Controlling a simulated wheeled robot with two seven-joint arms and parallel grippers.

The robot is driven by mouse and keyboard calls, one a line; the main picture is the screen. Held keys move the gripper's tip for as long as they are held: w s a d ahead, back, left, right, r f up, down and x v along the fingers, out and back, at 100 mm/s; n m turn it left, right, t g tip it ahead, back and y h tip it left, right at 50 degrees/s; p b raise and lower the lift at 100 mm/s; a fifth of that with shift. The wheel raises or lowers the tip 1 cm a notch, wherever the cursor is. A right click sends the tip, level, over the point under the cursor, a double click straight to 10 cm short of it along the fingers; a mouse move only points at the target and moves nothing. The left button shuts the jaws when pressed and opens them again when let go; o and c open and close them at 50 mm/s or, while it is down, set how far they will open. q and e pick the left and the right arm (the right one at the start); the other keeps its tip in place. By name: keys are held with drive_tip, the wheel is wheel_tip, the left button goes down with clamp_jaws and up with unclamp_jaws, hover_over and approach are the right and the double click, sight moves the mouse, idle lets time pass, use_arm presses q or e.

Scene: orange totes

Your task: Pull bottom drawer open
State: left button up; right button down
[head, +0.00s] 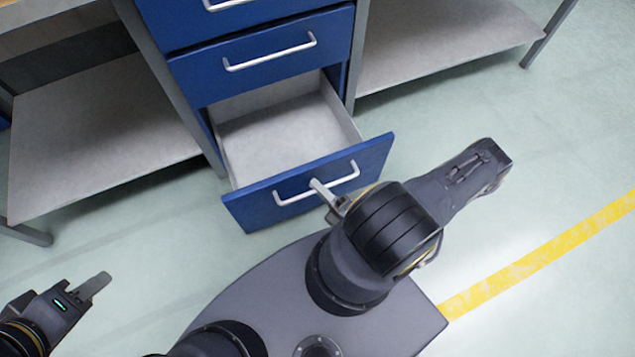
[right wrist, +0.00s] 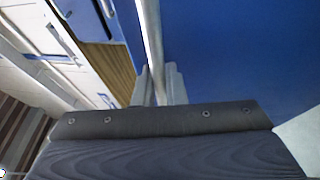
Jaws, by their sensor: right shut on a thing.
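The bottom drawer (head: 307,188) of the blue cabinet stands pulled well out, and its empty grey inside shows. A white bar handle (head: 345,181) runs across its blue front. My right gripper (head: 322,189) is shut on this handle near its middle. In the right wrist view the fingers (right wrist: 158,84) close around the handle (right wrist: 149,35), beside the blue drawer front (right wrist: 235,60). My left gripper (head: 98,286) is at the lower left, over the floor and away from the cabinet; its fingers overlap in view, so its opening is unclear.
A closed blue drawer (head: 262,55) with a white handle is directly above the open one. Grey shelves (head: 100,135) lie on both sides of the cabinet. A yellow line (head: 545,255) crosses the floor at right. The floor around the drawer front is clear.

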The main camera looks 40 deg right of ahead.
drive_tip(key=c, duration=1.5)
unclamp_jaws()
drive_tip(key=v, duration=0.8)
drive_tip(key=shift+p, duration=0.4)
drive_tip(key=shift+w, duration=0.1)
